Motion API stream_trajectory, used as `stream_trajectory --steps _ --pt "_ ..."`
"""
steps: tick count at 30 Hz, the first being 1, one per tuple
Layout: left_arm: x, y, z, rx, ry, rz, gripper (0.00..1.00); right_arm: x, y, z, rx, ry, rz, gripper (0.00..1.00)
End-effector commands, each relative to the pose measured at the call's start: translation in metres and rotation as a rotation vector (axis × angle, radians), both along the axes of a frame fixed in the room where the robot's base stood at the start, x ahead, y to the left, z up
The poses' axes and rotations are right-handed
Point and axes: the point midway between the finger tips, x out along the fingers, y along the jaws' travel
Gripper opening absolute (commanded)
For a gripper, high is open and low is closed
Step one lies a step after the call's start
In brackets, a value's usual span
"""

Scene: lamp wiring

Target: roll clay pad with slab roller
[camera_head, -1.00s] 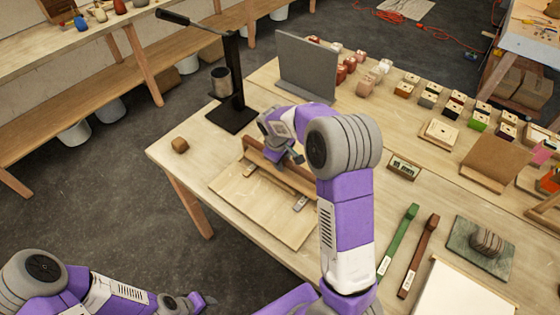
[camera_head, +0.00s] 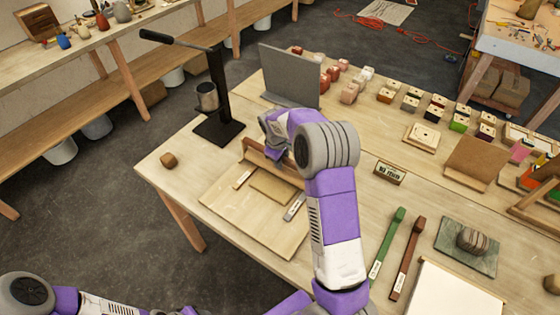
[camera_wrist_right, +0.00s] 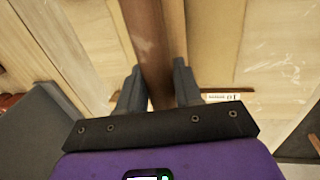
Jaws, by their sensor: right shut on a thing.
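The slab roller (camera_head: 255,154) is a brown wooden bar across the far part of a pale board (camera_head: 247,228). My right gripper (camera_head: 276,150) is shut on the bar; the wrist view shows the bar (camera_wrist_right: 152,40) between its two fingers (camera_wrist_right: 159,88). The tan clay pad (camera_head: 272,187) lies flat on the board, on the near side of the bar, between two thin guide strips (camera_head: 243,180). My left gripper (camera_head: 190,310) is low at the bottom edge, away from the table, and its jaws are unclear.
A black stand with a cup (camera_head: 207,97) and a grey upright panel (camera_head: 290,75) stand behind the board. Green (camera_head: 388,243) and brown (camera_head: 407,258) sticks lie to the right. Several small blocks fill the back.

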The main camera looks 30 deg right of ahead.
Motion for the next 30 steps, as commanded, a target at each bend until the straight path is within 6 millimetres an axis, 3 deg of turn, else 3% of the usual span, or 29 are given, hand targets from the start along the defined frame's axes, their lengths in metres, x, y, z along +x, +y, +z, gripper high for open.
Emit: stream_trajectory --steps 24,30 --pt "0.000 0.000 0.020 0.000 0.000 0.000 0.43 0.024 -0.053 -0.001 0.002 -0.007 0.000 0.00" --pt "0.000 0.000 0.020 0.000 0.000 0.000 0.43 0.025 -0.057 -0.002 0.001 -0.006 0.000 0.00"
